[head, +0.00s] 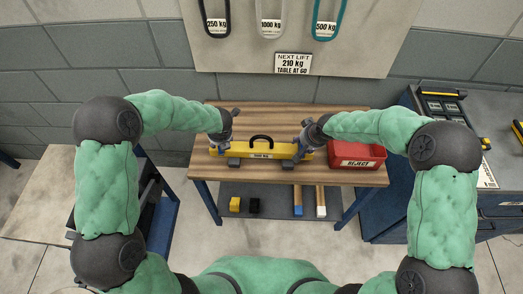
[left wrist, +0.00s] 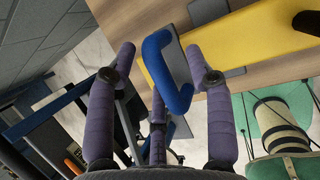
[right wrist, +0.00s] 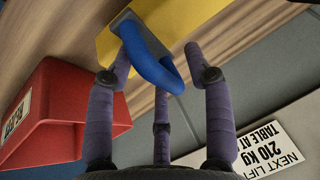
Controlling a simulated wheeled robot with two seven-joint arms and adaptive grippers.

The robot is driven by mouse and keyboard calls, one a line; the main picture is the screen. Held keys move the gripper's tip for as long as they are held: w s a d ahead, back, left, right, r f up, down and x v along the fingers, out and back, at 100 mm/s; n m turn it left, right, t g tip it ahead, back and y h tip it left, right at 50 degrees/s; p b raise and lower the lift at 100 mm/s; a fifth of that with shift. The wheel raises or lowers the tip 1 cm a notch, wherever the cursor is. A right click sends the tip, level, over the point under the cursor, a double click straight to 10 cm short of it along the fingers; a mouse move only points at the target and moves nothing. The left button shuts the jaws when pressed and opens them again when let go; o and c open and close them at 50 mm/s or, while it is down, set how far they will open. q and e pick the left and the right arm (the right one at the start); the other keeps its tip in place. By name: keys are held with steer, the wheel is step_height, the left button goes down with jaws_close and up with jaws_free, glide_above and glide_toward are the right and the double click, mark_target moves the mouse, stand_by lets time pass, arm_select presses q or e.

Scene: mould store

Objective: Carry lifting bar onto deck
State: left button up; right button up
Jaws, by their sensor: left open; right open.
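The yellow lifting bar (head: 268,150) lies on dark blocks on the wooden table (head: 350,179), with a black handle on top and a blue handle at each end. Its label appears to read 500 KG, though it is small. My left gripper (head: 222,138) is at the bar's left end; in the left wrist view its open fingers (left wrist: 165,65) stand either side of the blue handle (left wrist: 168,72). My right gripper (head: 303,143) is at the right end; in the right wrist view its open fingers (right wrist: 160,65) are around the other blue handle (right wrist: 150,58). I cannot tell whether the fingers touch the handles.
A red REJECT bin (head: 357,154) stands close to the right gripper on the table. A sign (head: 293,64) reads "NEXT LIFT 210 KG TABLE AT 60". Slings hang on the wall board above. A lower shelf (head: 270,205) holds small blocks. A grey-topped bench (head: 490,140) is at right.

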arm_select(q)
jaws_close()
arm_select(e)
jaws_close()
arm_select(q)
steer(key=shift+r, duration=0.15)
arm_select(e)
steer(key=shift+r, duration=0.15)
